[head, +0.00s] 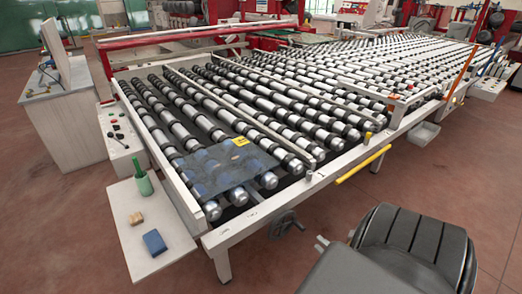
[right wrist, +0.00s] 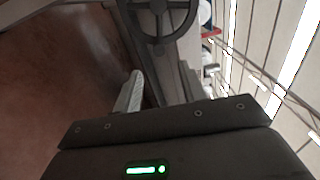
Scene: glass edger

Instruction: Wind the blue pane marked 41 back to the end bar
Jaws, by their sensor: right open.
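The blue pane (head: 215,170) lies flat on the rollers at the near left corner of the conveyor. It is see-through, and a yellow label (head: 240,141) sits at its far edge; its number is too small to read. A dark handwheel (head: 285,223) is on the near side of the frame, and it shows at the top of the right wrist view (right wrist: 158,38). My right gripper (head: 322,243) is open and empty, just right of the handwheel and apart from it. I cannot tell which bar is the end bar. My left gripper is out of view.
A white side shelf (head: 140,235) holds a green bottle (head: 143,181), a tan block (head: 136,218) and a blue block (head: 154,242). A yellow handle (head: 362,165) sticks out from the frame's near side. A grey bin (head: 424,134) is under the conveyor. The floor at right is clear.

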